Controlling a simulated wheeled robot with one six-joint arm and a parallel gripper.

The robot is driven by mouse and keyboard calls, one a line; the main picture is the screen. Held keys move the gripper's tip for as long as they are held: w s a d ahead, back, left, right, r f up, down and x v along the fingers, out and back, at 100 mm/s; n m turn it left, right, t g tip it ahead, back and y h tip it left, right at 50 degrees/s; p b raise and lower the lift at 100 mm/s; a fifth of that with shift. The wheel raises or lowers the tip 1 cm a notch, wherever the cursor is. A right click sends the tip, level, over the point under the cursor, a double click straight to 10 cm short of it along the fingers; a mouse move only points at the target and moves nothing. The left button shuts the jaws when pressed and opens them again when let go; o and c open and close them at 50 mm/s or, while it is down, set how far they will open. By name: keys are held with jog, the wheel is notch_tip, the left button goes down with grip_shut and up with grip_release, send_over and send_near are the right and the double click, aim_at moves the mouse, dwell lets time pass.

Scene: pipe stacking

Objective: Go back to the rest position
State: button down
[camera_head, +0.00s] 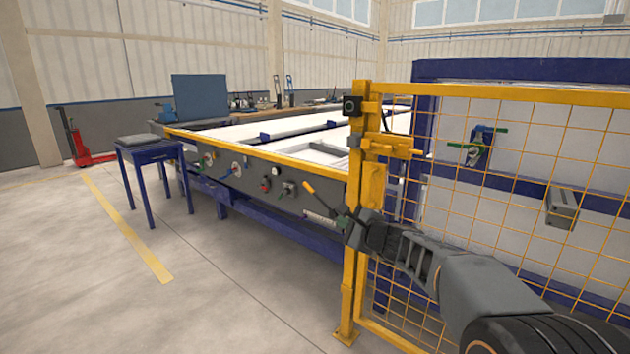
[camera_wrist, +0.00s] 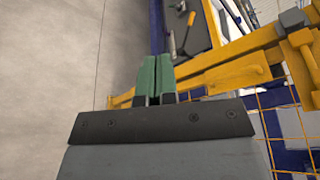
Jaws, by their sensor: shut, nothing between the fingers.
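My gripper (camera_head: 343,221) is at the end of my grey arm, which reaches in from the lower right in the head view. In that view it overlaps the yellow post (camera_head: 356,265) of the mesh fence. In the wrist view the two green fingers of my gripper (camera_wrist: 154,62) lie side by side, shut, with nothing between them. The yellow frame (camera_wrist: 240,55) lies beyond and to the right of them there. I cannot tell the exact gap between the fingers and the post.
A long workbench (camera_head: 310,165) with a grey control panel stands behind the post. A yellow mesh fence (camera_head: 500,150) fills the right side. A small blue table (camera_head: 150,155) stands at left, with a red pallet jack (camera_head: 90,155) farther back. The floor at lower left is clear.

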jog(key=s+r+n+g+h+p, duration=0.1)
jog(key=s+r+n+g+p, duration=0.2)
jog(key=s+r+n+p, duration=0.4)
jog(key=s+r+n+g+p, duration=0.2)
jog(key=s+n+g+p, duration=0.15)
jog(key=s+p, duration=0.4)
jog(key=s+d+r+n+g+h+p, duration=0.1)
jog(key=s+d+r+n+h+p, duration=0.1)
jog(key=s, duration=0.5)
jog(key=s+d+r+n+g+h+p, duration=0.2)
jog(key=s+d+n+h+p, duration=0.3)
jog(key=s+d+n+p, duration=0.1)
jog(key=shift+s+p, duration=0.7)
jog(key=shift+s, duration=0.45)
jog(key=c, duration=1.8)
grip_release()
jog(key=shift+c, duration=0.2)
